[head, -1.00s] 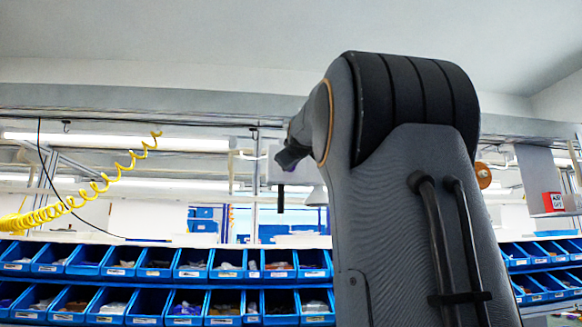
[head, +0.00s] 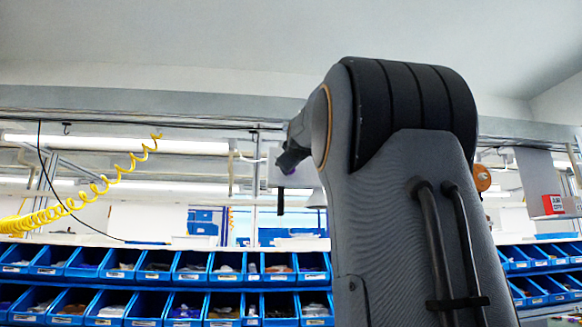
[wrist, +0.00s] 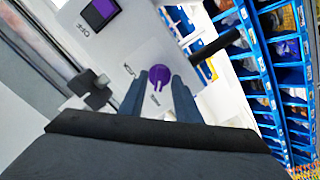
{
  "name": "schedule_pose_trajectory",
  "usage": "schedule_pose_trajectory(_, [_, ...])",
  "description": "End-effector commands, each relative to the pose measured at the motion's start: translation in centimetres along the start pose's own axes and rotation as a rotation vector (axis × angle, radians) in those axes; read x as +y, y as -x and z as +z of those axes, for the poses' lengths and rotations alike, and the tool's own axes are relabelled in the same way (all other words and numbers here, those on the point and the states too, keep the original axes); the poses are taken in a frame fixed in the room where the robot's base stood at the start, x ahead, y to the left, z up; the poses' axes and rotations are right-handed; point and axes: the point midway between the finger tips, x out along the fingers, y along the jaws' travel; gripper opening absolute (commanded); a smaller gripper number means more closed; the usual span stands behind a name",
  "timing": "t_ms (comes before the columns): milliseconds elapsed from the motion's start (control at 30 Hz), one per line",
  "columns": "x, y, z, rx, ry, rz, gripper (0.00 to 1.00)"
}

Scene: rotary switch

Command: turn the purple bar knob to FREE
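The purple bar knob (wrist: 158,78) sits on a white panel (wrist: 150,38) in the wrist view. It is round, with a pale mark on its lower part. My gripper (wrist: 161,76) is open, one finger on each side of the knob; I cannot tell whether they touch it. Small dark labels are on the panel: OFF (wrist: 83,28) at the upper left, and two smaller ones close to the knob that I cannot read. In the head view my gripper (head: 289,157) is in front of a pale panel (head: 305,172), partly hidden by my arm.
A purple square in a dark frame (wrist: 100,13) is on the panel's upper left. Dark grey blocks (wrist: 92,88) stand left of my gripper. Blue bins (head: 170,268) fill shelves at the back. A coiled yellow hose (head: 90,190) hangs at the left.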

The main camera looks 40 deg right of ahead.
Motion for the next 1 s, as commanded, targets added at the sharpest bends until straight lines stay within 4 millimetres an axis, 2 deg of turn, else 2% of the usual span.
schedule_pose_trajectory(267, [0.0, 0.1, 0.1, -0.001, -0.001, 0.000, 0.30])
schedule_pose_trajectory(367, [0.0, 0.7, 0.1, -0.001, -0.001, 0.001, 0.30])
schedule_pose_trajectory(733, [-0.1, 6.2, 0.1, 0.001, -0.002, 0.002, 0.30])
schedule_pose_trajectory(1000, [-0.1, 7.7, 0.0, -0.001, 0.000, -0.001, 0.30])
